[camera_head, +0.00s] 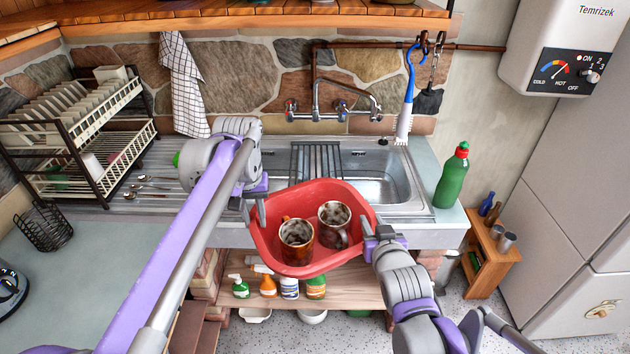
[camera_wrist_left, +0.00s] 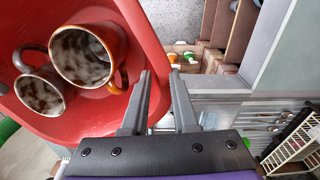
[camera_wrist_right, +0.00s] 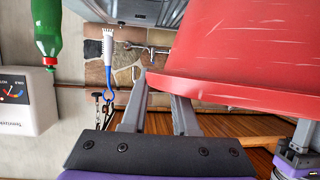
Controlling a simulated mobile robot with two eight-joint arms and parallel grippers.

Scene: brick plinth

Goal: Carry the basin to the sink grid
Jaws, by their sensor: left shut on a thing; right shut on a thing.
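The red basin (camera_head: 318,266) hangs in front of the sink, above the lower shelf, looking roughly level. Two dirty mugs stand in it, an orange-brown mug (camera_head: 297,243) and a greyish-brown mug (camera_head: 334,222). My left gripper (camera_head: 258,212) is shut on the basin's left rim; its fingers (camera_wrist_left: 161,85) show at the basin edge in the left wrist view. My right gripper (camera_head: 370,228) is shut on the right rim; its fingers (camera_wrist_right: 159,90) also show in the right wrist view.
A tap (camera_head: 345,103) stands behind the sink. A green bottle (camera_head: 452,177) stands on the right counter. A dish rack (camera_head: 85,125) and loose spoons (camera_head: 148,186) are at the left. A brush (camera_head: 406,110) hangs behind the sink's right side. Spray bottles (camera_head: 267,284) stand below the basin.

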